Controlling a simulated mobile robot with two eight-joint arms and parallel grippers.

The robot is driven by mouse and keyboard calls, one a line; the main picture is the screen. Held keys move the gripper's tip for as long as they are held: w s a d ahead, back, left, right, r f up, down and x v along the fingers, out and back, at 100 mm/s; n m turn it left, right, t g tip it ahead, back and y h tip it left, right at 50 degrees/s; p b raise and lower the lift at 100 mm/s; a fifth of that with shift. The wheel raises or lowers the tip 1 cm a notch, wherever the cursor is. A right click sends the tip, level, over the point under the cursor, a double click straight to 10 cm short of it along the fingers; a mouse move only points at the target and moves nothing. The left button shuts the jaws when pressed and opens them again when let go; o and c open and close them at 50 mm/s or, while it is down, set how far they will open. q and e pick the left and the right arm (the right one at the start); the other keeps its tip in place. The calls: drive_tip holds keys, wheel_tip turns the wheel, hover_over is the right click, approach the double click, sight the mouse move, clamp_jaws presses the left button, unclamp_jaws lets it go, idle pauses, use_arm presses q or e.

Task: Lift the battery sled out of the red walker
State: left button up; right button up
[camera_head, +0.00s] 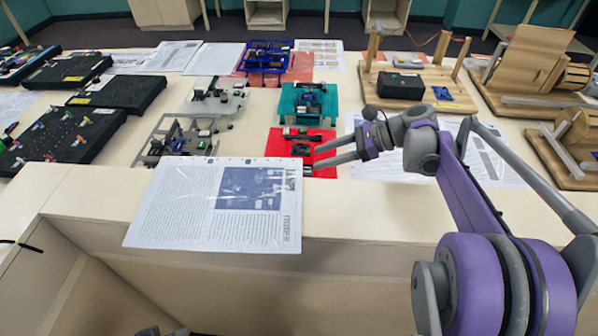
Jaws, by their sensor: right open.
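The red walker (283,147) lies on the table near its front edge, right of centre. Dark parts (301,134) sit on top of it; which of them is the battery sled is too small to tell. My right gripper (316,158) reaches in from the right with its two fingers apart, over the right side of the red walker. The fingers hide part of that side. Nothing shows between them, and I cannot tell whether they touch the walker. My left gripper is not in view.
A teal walker (308,112) stands just behind, and a blue one (266,56) farther back. Grey frames (180,135) stand to the left. A printed sheet (205,226) hangs over the table's front edge. Wooden machines (420,75) stand at the right, black boards (70,130) at the left.

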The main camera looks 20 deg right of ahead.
sight(307, 170)
drive_tip(key=x, duration=0.5)
drive_tip(key=shift+w, duration=0.1)
drive_tip(key=shift+d, duration=0.1)
clamp_jaws()
